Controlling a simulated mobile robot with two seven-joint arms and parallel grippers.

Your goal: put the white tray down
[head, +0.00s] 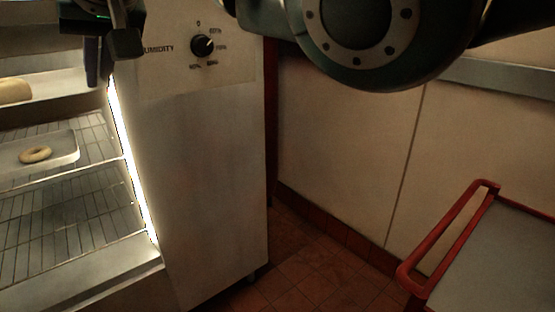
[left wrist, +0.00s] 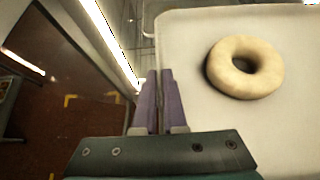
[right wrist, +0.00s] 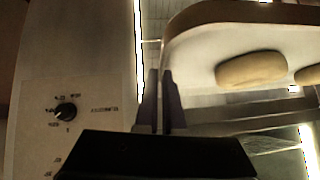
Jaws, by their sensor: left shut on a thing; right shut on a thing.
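The white tray (head: 70,88) is at the left edge of the head view, inside the lit cabinet, with a pale dough piece on it. My right gripper (head: 92,75) is shut on its near right rim. In the right wrist view the tray (right wrist: 205,55) shows past the closed fingers (right wrist: 160,78), with dough pieces (right wrist: 250,68) on it. In the left wrist view my left gripper (left wrist: 158,78) is shut on the edge of the tray (left wrist: 185,60), beside a dough ring (left wrist: 245,67). The left gripper is outside the head view. The tray's underside contact is hidden.
Below, another tray (head: 65,152) with a dough ring (head: 36,155) sits on a wire rack (head: 85,125). A lower rack (head: 70,215) looks empty. The cabinet's side panel (head: 205,160) has a humidity dial (head: 201,45). A red-railed cart (head: 445,240) stands right.

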